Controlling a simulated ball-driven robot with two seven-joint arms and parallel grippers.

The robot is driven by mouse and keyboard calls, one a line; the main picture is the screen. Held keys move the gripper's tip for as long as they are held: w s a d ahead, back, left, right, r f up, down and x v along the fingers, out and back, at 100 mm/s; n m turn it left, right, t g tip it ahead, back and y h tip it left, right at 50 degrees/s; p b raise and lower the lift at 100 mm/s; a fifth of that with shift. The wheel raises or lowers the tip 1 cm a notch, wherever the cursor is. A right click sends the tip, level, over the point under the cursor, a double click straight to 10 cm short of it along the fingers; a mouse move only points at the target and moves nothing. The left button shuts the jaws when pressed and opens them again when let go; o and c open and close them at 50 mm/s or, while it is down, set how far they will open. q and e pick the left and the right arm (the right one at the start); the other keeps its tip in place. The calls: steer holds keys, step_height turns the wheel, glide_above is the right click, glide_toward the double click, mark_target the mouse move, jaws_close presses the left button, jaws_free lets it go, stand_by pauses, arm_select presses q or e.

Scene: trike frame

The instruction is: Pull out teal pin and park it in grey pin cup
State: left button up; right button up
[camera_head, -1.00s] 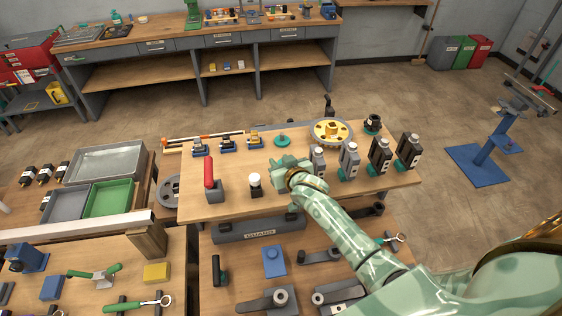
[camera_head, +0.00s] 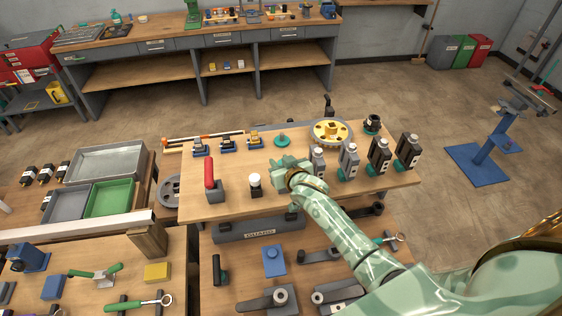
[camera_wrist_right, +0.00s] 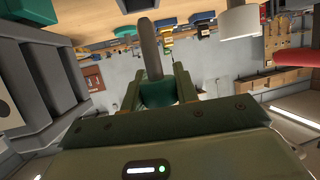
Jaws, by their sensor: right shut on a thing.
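My right gripper (camera_head: 288,168) is over the middle of the raised wooden table, just left of a row of grey upright blocks. In the right wrist view it is shut on the teal head of the teal pin (camera_wrist_right: 157,92). The pin's grey shaft (camera_wrist_right: 150,50) points up in that picture, and its rounded far end shows against the wooden top. The pin cannot be made out in the head view, where my gripper hides it. I cannot pick out the grey pin cup for sure. My left gripper is not in view.
Grey blocks (camera_head: 348,160) stand close right of my gripper. A white-topped black part (camera_head: 255,184) and a red-handled part (camera_head: 210,178) stand to its left. Behind are a teal round part (camera_head: 282,141) and a yellow wheel (camera_head: 331,131). Bare wood lies around the white-topped part.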

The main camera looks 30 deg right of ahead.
steer(key=shift+f+b, duration=1.8)
steer(key=shift+f, duration=0.45)
steer(key=o, duration=1)
steer(key=shift+o, duration=0.2)
steer(key=d+p+v, duration=0.1)
steer(key=v, duration=1.5)
steer(key=shift+s+a, duration=0.2)
steer(key=shift+a, duration=0.3)
